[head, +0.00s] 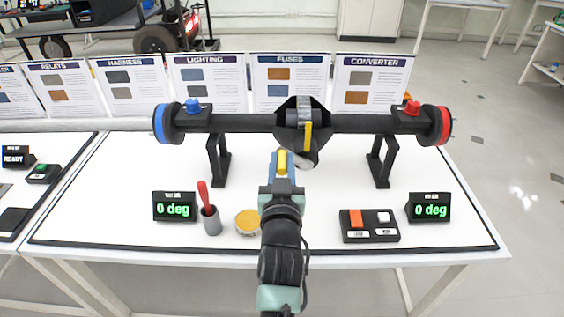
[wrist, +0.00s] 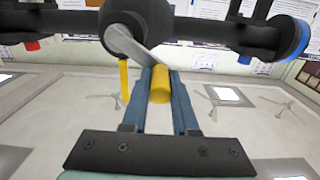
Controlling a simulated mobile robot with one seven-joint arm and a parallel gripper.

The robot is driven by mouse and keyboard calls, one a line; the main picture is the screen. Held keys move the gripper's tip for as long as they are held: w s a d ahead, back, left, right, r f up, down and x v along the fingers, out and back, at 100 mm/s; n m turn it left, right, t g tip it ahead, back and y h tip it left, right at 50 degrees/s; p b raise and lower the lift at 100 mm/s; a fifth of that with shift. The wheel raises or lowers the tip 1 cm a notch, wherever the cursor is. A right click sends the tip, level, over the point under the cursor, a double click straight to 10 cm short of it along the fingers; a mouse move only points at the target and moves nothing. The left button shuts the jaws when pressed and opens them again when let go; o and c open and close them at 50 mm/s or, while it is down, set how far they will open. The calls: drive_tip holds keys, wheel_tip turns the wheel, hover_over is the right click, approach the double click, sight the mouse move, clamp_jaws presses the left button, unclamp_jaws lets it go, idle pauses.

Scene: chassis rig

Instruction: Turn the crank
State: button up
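The crank is a grey arm in the wrist view (wrist: 146,53) on the round black housing (wrist: 124,30) at the middle of the axle. It slants down to a yellow crank handle (wrist: 160,86). The handle also shows in the head view (head: 282,162), below the axle. My gripper (head: 283,162) has its blue fingers on either side of the handle, with little or no gap. It appears shut on it. The black axle (head: 358,123) rests on two stands, with a blue hub (head: 160,124) left and a red hub (head: 441,125) right.
A yellow pointer (head: 308,137) hangs at the housing. Two displays, left (head: 174,206) and right (head: 429,208), read 0 deg. A cup with a red tool (head: 211,219), a yellow-topped tin (head: 248,222) and a button tray (head: 370,226) stand in front. Boards (head: 205,84) line the back.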

clamp_jaws()
idle(1.0)
